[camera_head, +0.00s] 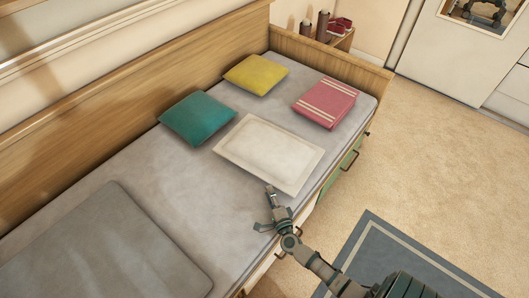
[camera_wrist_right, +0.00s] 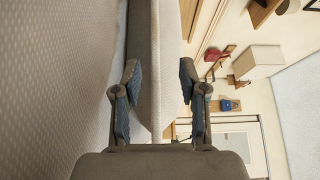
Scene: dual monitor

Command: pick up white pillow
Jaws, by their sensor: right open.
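The white pillow (camera_head: 268,153) lies flat on the grey mattress, near the bed's front edge. My right gripper (camera_head: 271,200) is at the pillow's near corner, with its fingers spread. In the right wrist view my right gripper (camera_wrist_right: 158,68) is open. A pale cushion edge (camera_wrist_right: 166,85), which appears to be the white pillow, stands between the two fingers. The right finger is apart from it; I cannot tell whether the left finger touches it. My left gripper is not in view.
A teal pillow (camera_head: 198,118), a yellow pillow (camera_head: 256,74) and a pink striped pillow (camera_head: 325,102) lie around the white one. A grey cushion (camera_head: 105,250) covers the near left of the mattress (camera_head: 170,185). A wooden bed board (camera_head: 331,61) closes the far end.

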